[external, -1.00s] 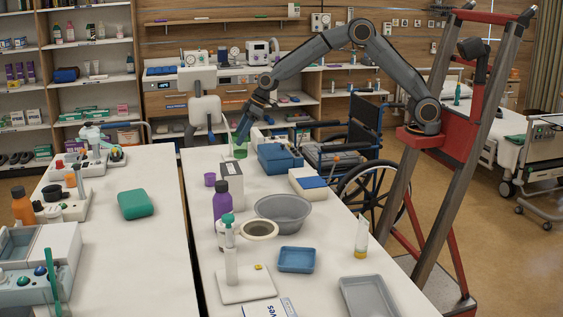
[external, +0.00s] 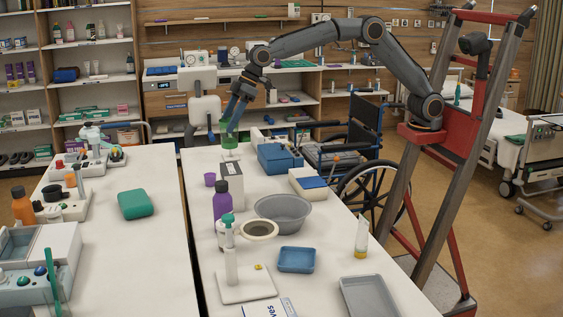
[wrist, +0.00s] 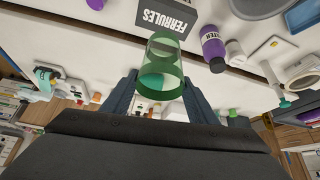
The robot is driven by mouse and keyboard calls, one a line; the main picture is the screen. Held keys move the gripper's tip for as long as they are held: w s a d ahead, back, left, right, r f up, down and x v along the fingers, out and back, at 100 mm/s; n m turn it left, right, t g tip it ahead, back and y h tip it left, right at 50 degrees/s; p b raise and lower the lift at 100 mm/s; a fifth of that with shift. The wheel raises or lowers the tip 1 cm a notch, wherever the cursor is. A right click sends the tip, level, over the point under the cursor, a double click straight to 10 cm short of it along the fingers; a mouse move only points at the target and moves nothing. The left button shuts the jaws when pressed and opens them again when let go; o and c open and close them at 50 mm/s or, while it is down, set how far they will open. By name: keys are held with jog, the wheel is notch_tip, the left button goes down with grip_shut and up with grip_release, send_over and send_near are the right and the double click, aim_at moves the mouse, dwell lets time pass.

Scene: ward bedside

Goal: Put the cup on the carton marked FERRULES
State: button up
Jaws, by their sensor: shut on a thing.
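The cup is green and see-through; it shows in the external view (external: 230,142) and in the middle of the wrist view (wrist: 163,62). My gripper (external: 231,130) is shut on the cup, with one dark finger on each side of it in the wrist view (wrist: 160,82). The carton marked FERRULES (wrist: 170,18) is a grey box just beyond the cup in the wrist view.
A purple bottle (external: 222,207) stands close to the carton, and a small purple cup (external: 210,179) is left of it. A blue bin (external: 279,158) lies to the right. A grey bowl (external: 283,210) and a pipette stand (external: 247,287) are nearer the camera.

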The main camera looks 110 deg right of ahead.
aim_at(230, 143)
notch_tip(230, 143, down, 8)
jog(key=shift+f+p, duration=0.1)
jog(key=shift+p, duration=1.15)
jog(key=shift+f, duration=0.1)
jog(key=o, duration=1.4)
jog(key=shift+c, duration=0.2)
